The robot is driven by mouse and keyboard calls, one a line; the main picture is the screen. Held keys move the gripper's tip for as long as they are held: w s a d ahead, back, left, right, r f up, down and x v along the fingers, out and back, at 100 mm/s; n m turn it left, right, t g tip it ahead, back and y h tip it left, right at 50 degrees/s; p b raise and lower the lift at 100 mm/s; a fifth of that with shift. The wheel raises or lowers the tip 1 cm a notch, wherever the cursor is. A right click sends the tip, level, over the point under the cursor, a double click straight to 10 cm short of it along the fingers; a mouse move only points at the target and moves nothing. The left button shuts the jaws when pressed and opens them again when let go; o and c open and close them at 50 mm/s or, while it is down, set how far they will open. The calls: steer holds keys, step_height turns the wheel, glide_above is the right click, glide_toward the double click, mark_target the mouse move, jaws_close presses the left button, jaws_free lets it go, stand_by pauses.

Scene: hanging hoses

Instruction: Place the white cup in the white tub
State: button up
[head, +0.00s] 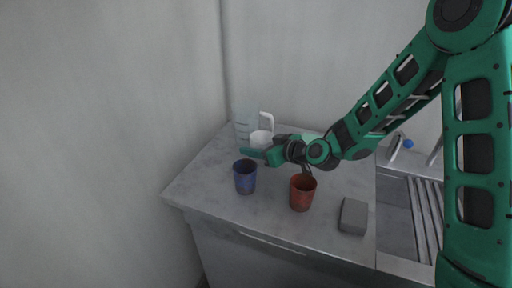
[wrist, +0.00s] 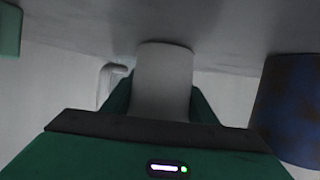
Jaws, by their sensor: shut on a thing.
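The white cup (head: 261,138) is at the back of the counter in the head view, partly hidden by my gripper. In the wrist view the white cup (wrist: 163,82) fills the middle, between the two green fingers. My gripper (head: 265,154) is shut on it; the fingers show at the cup's sides in the wrist view (wrist: 163,103). The wrist picture looks upside down, with the counter at the top. Whether the cup touches the counter is unclear. I cannot make out a white tub in either view.
A blue cup (head: 245,177) stands close to my gripper, also in the wrist view (wrist: 290,108). A red cup (head: 302,192) and a grey block (head: 353,216) are nearer the front. A clear jug (head: 245,122) stands behind. A sink (head: 412,207) is at the right.

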steer(key=o, duration=1.2)
steer(key=shift+f, duration=0.1)
steer(key=shift+c, duration=0.2)
